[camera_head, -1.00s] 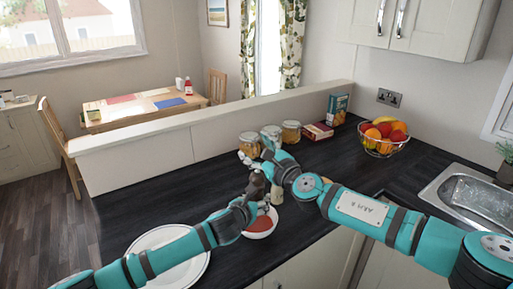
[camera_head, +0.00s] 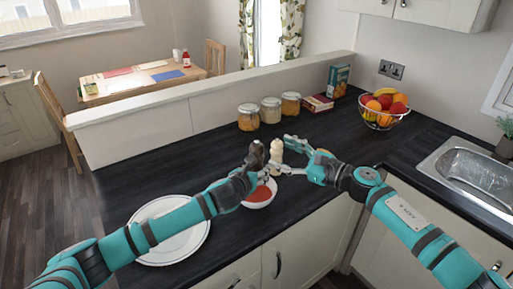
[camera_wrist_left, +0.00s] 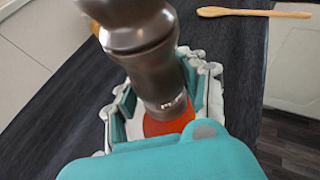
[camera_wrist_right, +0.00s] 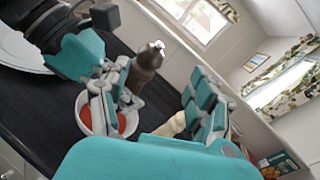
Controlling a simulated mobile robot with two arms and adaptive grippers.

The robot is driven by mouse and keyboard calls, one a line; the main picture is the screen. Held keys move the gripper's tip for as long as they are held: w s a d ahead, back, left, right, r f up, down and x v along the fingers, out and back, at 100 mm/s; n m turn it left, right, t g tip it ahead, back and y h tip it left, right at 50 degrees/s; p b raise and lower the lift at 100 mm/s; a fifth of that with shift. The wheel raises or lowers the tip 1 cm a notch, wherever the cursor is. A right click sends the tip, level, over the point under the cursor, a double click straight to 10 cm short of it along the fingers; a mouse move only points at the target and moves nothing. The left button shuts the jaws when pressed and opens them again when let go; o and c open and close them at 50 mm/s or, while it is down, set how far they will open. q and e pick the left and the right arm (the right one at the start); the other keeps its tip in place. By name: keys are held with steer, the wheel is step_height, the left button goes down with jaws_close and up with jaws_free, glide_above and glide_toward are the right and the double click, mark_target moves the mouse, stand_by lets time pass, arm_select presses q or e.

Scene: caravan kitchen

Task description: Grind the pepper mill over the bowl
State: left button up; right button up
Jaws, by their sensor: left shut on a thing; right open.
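The dark pepper mill (camera_head: 257,150) stands roughly upright in my left gripper (camera_head: 254,171), which is shut on it. In the left wrist view the mill (camera_wrist_left: 150,60) is above red contents (camera_wrist_left: 170,122). The white bowl (camera_head: 260,204) with these contents sits on the counter below the mill. My right gripper (camera_head: 285,156) is open and empty, just right of the mill. Its spread fingers show in the right wrist view, with the mill (camera_wrist_right: 147,65) beyond them. A cream mill-like object (camera_head: 276,150) stands close to the right gripper's fingers, partly hidden by them.
A white plate (camera_head: 185,246) lies left of the bowl, partly under my left arm. A wooden spoon (camera_wrist_left: 255,13) lies on the counter. The counter right of the bowl is mostly clear.

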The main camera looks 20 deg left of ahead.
mark_target(256, 149)
steer(key=shift+n+g+y, duration=0.4)
steer(key=shift+n+g, duration=0.1)
steer(key=shift+g, duration=0.2)
steer(key=x, duration=0.3)
steer(key=f+x, duration=0.1)
steer(key=x, duration=0.5)
steer(key=shift+s+f, duration=0.2)
steer(key=c, duration=1.2)
